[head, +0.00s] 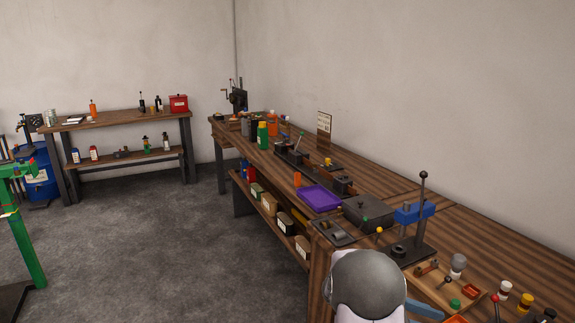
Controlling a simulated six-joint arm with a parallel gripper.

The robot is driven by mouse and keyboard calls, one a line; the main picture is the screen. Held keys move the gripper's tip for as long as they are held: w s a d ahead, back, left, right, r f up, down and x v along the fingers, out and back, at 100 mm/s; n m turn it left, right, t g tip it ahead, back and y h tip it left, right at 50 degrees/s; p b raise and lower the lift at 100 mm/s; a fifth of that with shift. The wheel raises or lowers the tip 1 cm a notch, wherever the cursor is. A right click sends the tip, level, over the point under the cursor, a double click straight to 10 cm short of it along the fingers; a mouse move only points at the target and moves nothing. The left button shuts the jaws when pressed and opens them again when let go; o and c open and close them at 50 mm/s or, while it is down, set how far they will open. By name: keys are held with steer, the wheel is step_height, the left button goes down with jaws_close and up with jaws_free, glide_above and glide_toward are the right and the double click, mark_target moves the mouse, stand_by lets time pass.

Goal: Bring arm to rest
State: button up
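A rounded grey and white part (366,284), which looks like a link of my own arm, rises at the bottom edge in front of the long workbench (460,215). It hides part of the bench's near side. My gripper's fingers do not show in the head view, so I cannot see whether they hold anything.
On the workbench stand a purple tray (319,198), a dark grey box (368,212), a blue lever press (414,212), a wooden tray with small parts (437,287) and several knobbed pieces. A green stand (28,235) is at the left. The floor (180,250) between is clear.

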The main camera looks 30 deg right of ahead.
steer(key=a+m+t+y+p, duration=0.3)
steer(key=a+m+y, duration=0.2)
steer(key=a, duration=1.5)
steer(key=a+m+t+y+p, duration=0.3)
steer(key=a+m+t+y, duration=0.1)
steer(key=a, duration=1.6)
steer(key=m+y, duration=0.1)
steer(key=y, duration=0.1)
steer(key=shift+s+f+m+y+p, duration=0.2)
steer(key=shift+s+m+y+p, duration=0.1)
steer(key=shift+s+p, duration=0.1)
steer(key=shift+o, duration=0.3)
